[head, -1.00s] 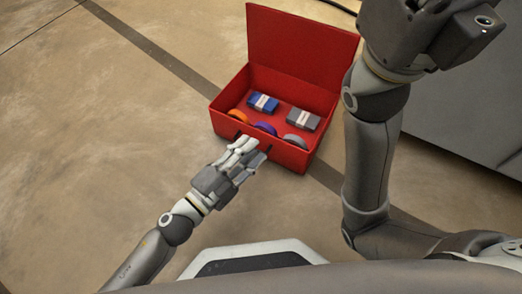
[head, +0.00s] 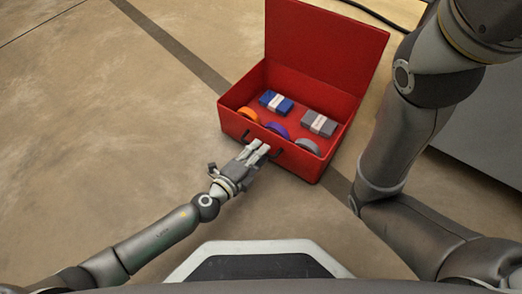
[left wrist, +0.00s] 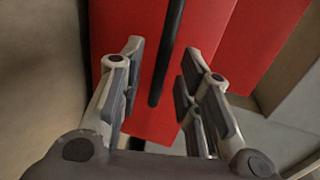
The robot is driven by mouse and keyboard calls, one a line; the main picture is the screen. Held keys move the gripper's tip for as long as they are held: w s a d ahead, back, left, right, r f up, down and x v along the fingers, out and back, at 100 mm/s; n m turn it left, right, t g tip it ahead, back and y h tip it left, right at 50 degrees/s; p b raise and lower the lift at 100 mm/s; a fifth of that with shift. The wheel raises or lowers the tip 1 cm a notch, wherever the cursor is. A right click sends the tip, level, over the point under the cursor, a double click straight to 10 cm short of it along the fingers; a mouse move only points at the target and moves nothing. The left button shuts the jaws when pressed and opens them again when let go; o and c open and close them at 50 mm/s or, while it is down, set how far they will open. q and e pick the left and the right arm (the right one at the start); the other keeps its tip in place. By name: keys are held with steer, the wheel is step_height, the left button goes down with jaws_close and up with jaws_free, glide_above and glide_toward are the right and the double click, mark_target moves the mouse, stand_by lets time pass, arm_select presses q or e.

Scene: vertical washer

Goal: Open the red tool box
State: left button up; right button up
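The red tool box (head: 306,167) stands on the floor in the head view, its lid (head: 325,45) raised and its inside in sight. A dark handle (head: 278,155) is on its front wall. My left gripper (head: 261,146) is at that front wall, over the middle of the handle. In the left wrist view, its two fingers (left wrist: 162,54) are apart, with the dark handle bar (left wrist: 167,75) running between them against the red wall. I cannot tell whether they touch the bar. My right gripper is out of view; only the right arm shows.
Inside the box lie a blue pack (head: 276,103), a grey pack (head: 319,124), and orange (head: 248,114), purple (head: 278,130) and grey (head: 308,146) rolls. A grey cabinet-like body (head: 475,140) stands at the right. The floor (head: 110,130) at the left is clear.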

arm_select(q)
steer(key=shift+x, duration=1)
jaws_close()
